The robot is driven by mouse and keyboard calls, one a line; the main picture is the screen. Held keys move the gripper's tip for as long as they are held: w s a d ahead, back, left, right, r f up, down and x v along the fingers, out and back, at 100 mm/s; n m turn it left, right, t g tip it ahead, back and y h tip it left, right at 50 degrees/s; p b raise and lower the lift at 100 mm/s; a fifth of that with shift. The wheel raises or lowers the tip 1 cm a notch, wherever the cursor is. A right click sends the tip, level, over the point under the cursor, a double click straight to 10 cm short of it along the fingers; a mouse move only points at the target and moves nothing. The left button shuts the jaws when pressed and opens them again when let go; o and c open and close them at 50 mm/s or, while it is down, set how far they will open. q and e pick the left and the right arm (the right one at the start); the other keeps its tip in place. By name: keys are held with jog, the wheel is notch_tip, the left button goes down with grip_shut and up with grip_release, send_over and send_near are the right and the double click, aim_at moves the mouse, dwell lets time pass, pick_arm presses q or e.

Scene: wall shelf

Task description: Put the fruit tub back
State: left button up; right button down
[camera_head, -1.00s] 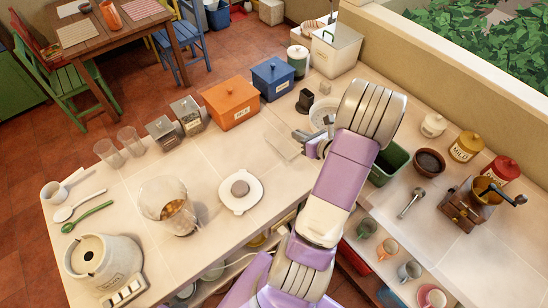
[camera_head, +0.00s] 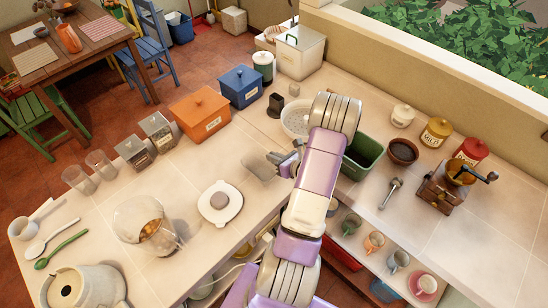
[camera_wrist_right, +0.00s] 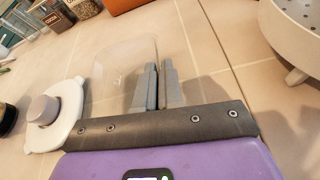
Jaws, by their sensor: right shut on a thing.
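A clear, see-through tub (camera_head: 258,168) is at my right gripper (camera_head: 276,160), above the pale counter. I see no fruit in it and no label I can read. In the right wrist view the tub (camera_wrist_right: 120,72) is left of the fingers, and the right gripper (camera_wrist_right: 158,68) is nearly closed with its fingertips at the tub's edge. Whether the tub touches the counter is hard to tell. My left gripper is not in view.
A white lid with a grey knob (camera_head: 220,204) lies left of the tub. An orange box (camera_head: 201,112), a blue box (camera_head: 241,86) and clear jars (camera_head: 134,152) line the far edge. A white colander (camera_head: 295,118) and green bin (camera_head: 362,155) stand near my arm. A glass jug (camera_head: 142,226) is at left.

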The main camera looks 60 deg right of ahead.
jog(key=shift+f, duration=0.15)
jog(key=c, duration=1.7)
grip_release()
jog(key=shift+f, duration=0.1)
jog(key=o, duration=0.4)
jog(key=shift+r, duration=0.2)
jog(key=shift+s+r, duration=0.2)
jog(key=shift+s, duration=0.1)
jog(key=v, duration=1.1)
jog(key=shift+s+a+r, duration=0.1)
jog(key=shift+s+a, duration=0.05)
jog(key=shift+s, duration=0.05)
